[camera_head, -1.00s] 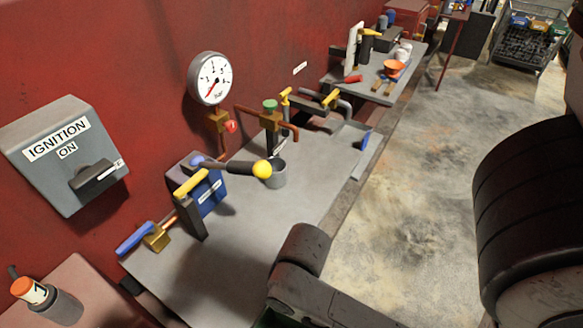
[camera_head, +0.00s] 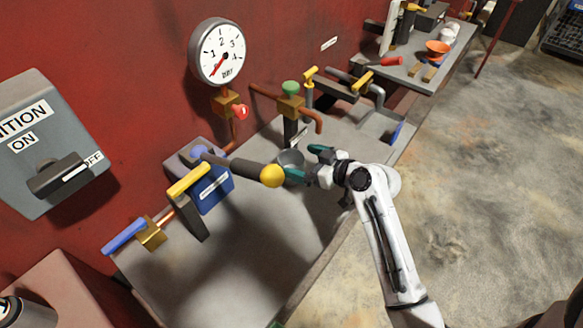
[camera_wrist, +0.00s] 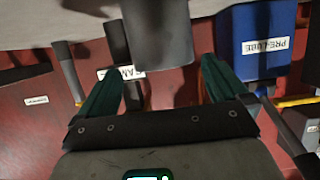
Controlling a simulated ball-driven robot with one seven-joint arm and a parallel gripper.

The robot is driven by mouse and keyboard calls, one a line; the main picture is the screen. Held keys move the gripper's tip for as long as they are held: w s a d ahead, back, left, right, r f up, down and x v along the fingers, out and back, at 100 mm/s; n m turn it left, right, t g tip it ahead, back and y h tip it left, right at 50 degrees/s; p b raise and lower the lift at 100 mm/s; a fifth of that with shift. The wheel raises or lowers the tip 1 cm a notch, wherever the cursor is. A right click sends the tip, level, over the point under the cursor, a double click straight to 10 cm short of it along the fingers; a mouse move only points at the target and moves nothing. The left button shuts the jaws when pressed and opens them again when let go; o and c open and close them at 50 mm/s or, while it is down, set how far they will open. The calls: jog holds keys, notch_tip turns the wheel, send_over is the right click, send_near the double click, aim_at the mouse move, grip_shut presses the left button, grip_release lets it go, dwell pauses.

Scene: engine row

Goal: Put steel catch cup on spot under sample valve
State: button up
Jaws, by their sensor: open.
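The steel catch cup (camera_head: 291,159) is a small grey cup standing on the grey bench, behind the yellow ball of a lever. My gripper (camera_head: 304,165) has its teal fingers open around or just beside the cup, seen from the right. In the wrist view the cup (camera_wrist: 158,35) shows as a dark cylinder between and ahead of the open fingers (camera_wrist: 158,75); contact cannot be told. The sample valve (camera_head: 290,103), a brass body with a green knob and bent copper pipe, stands behind the cup. Its label (camera_wrist: 120,72) is partly hidden. The spot cannot be made out.
The yellow-ball lever (camera_head: 272,175) reaches close to the cup and my fingers. The blue PRE-LUBE box (camera_head: 212,184) stands to the left. Yellow-handled pipework (camera_head: 362,80) is behind on the right. The bench (camera_head: 245,250) is bare at the front.

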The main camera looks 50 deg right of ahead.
aim_at(281, 156)
jog(key=x, duration=0.2)
jog(key=p+x, duration=0.1)
jog(key=x, duration=0.2)
jog(key=shift+w+a+p, duration=0.25)
jog(key=shift+p, duration=0.05)
jog(key=shift+w+f, duration=0.25)
jog(key=shift+w, duration=0.15)
jog(key=shift+c, duration=0.4)
jog(key=shift+r, duration=0.1)
jog(key=c, duration=1)
